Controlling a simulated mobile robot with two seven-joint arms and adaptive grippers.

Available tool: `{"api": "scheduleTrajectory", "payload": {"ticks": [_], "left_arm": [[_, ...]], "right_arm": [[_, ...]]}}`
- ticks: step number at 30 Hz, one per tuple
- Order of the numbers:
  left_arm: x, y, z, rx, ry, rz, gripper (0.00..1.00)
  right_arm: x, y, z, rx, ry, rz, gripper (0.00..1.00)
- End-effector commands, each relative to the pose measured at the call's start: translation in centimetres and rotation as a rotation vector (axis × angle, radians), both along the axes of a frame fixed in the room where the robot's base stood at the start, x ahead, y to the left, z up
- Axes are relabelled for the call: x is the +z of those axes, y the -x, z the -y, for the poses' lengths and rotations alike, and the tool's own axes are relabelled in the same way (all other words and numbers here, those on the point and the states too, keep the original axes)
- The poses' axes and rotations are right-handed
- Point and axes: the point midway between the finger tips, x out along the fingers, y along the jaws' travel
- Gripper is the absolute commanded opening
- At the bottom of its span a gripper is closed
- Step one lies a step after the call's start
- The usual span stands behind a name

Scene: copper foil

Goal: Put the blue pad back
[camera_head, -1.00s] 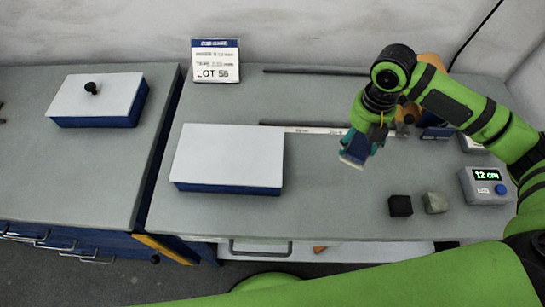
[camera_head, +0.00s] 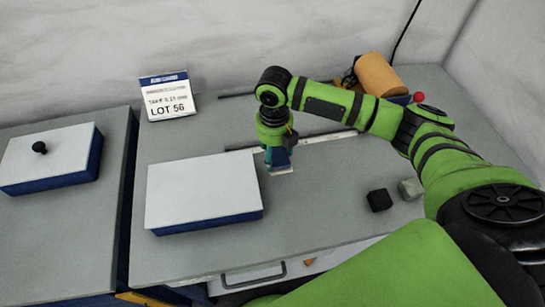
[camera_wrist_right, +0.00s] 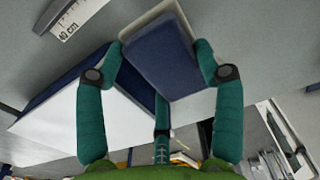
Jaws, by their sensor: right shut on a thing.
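The blue pad (camera_head: 279,160) is in my right gripper (camera_head: 278,150), just right of the large white-topped blue box (camera_head: 203,188), over the grey table. It is small and partly hidden by the gripper in the head view. In the right wrist view, the pad (camera_wrist_right: 160,62) is a dark blue block with a pale layer along one side, gripped between the teal fingers of my right gripper (camera_wrist_right: 160,75). Whether the pad touches the table is unclear. My left gripper is not in view.
A black cube (camera_head: 379,200) and a greyish block (camera_head: 410,189) sit at the right. A ruler strip (camera_head: 325,138) lies behind the gripper. An orange roll (camera_head: 380,75) and a LOT 56 sign (camera_head: 168,97) stand at the back. The table front is clear.

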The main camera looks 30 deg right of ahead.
Motion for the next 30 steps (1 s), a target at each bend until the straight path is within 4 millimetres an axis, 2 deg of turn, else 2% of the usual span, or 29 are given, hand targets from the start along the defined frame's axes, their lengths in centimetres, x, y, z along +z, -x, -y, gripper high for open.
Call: {"api": "scheduleTrajectory", "payload": {"ticks": [4,9,12,23,24,25,26,30], "left_arm": [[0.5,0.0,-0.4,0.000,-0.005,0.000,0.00],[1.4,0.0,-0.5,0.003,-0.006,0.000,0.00],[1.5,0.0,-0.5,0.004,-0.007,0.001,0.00],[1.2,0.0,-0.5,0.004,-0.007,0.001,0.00],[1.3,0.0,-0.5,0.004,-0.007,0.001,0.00],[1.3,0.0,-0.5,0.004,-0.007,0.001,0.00],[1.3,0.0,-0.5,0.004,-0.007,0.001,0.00],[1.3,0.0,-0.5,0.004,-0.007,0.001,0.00]], "right_arm": [[-1.0,-0.3,-0.3,-0.001,0.001,-0.002,0.42],[-3.4,-0.2,-0.3,-0.001,0.002,-0.004,0.42],[-4.2,-0.2,-0.3,0.001,0.003,0.000,0.42],[-4.7,-0.2,-0.3,0.001,0.002,0.000,0.42],[-4.7,-0.2,-0.3,0.001,0.001,0.001,0.76],[-4.7,-0.2,-0.3,0.001,0.001,0.001,0.88],[-4.7,-0.2,-0.3,0.001,0.001,0.001,0.92],[-4.6,-0.2,-0.3,0.001,0.001,0.001,0.92]]}}
